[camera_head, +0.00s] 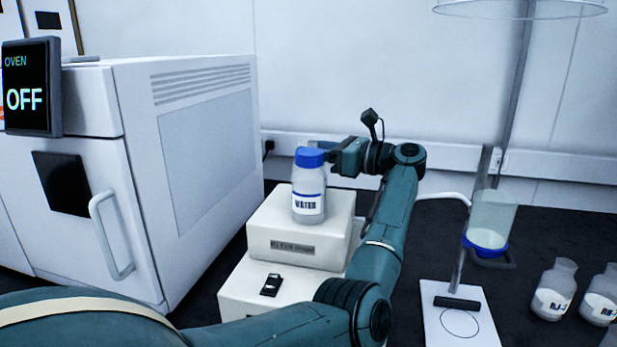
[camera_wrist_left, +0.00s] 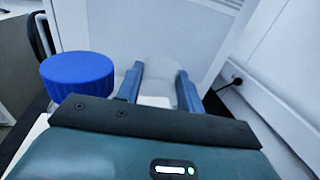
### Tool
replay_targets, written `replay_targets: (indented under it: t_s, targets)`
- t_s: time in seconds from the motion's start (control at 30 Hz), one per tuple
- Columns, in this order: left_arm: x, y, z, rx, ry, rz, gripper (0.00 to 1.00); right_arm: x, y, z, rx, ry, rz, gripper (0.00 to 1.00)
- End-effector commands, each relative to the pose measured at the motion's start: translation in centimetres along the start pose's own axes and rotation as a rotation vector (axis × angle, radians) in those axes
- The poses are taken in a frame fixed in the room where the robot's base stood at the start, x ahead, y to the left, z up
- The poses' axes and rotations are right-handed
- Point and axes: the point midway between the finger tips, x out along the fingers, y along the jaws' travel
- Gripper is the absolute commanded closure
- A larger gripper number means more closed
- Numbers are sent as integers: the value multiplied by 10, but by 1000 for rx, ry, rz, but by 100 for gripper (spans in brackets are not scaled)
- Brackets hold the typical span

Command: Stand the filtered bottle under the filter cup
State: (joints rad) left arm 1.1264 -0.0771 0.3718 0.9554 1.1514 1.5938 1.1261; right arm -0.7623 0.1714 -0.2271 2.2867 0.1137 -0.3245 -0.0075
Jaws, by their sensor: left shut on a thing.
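The filter cup (camera_head: 490,222), clear with a blue ring at its base, hangs on a stand at the right. Below it lies a white base plate (camera_head: 432,325) marked with a circle; no bottle stands on the circle. My left gripper (camera_head: 328,156) points left, just behind the WATER bottle (camera_head: 309,185). In the left wrist view its fingers (camera_wrist_left: 160,75) are shut on a clear, see-through bottle (camera_wrist_left: 155,70). I see no label on it, and the WATER bottle hides it in the head view. My right gripper is out of view.
The blue-capped WATER bottle stands on a cream stepped box (camera_head: 262,245); its cap (camera_wrist_left: 77,75) is close beside my left fingers. A white oven (camera_head: 200,130) stands at the left. Two clear labelled bottles (camera_head: 554,290) (camera_head: 600,298) stand right of the base plate.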

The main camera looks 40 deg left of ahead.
Motion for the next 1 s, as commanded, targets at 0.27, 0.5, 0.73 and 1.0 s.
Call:
replay_targets:
  t_s: [0.27, 0.5, 0.73, 1.0]
  targets:
    - [0, 0, 0, 0, 0, 0, 100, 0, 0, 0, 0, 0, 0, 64]
    - [0, 0, 2, -2, -1, 0, 100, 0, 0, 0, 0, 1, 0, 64]
    - [0, 0, 14, -5, -1, 0, 100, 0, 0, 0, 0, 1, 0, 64]
    - [0, 0, 63, -8, 0, 0, 100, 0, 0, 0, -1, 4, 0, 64]
